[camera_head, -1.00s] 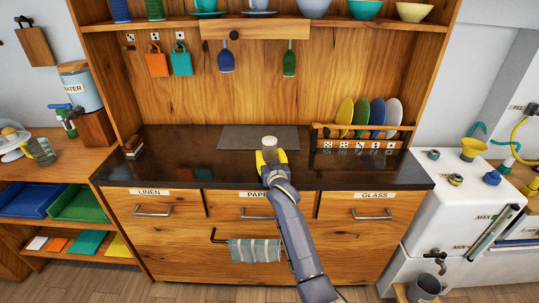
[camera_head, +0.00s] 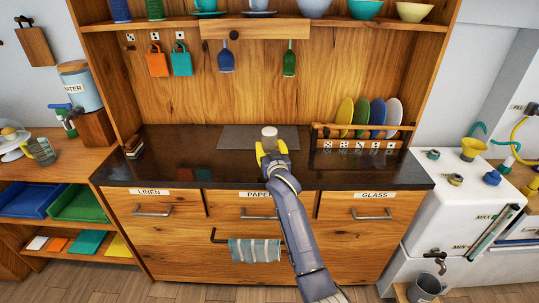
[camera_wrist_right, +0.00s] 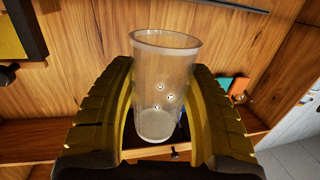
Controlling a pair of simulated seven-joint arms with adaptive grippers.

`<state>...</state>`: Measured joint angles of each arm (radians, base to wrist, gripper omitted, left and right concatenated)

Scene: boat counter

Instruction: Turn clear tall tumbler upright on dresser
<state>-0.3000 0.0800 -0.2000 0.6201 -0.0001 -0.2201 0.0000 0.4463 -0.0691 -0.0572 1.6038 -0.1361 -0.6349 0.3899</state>
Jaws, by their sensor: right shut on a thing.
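The clear tall tumbler (camera_head: 269,133) is in my right gripper (camera_head: 272,151) above the dark counter of the dresser (camera_head: 185,165). In the right wrist view, the tumbler (camera_wrist_right: 165,85) is between the two yellow fingers of the right gripper (camera_wrist_right: 167,100), which are shut on its sides. Its wider, pale-banded end points to the top of that view and its narrower end to the bottom. In the head view a whitish round end faces up; I cannot tell there whether it is the mouth or the base. My left gripper is not in view.
A dark grey mat (camera_head: 235,137) lies at the back of the counter, behind the gripper. A wooden plate rack (camera_head: 320,130) with several coloured plates stands at the right. A small stack (camera_head: 134,147) sits at the left end. The counter between is clear.

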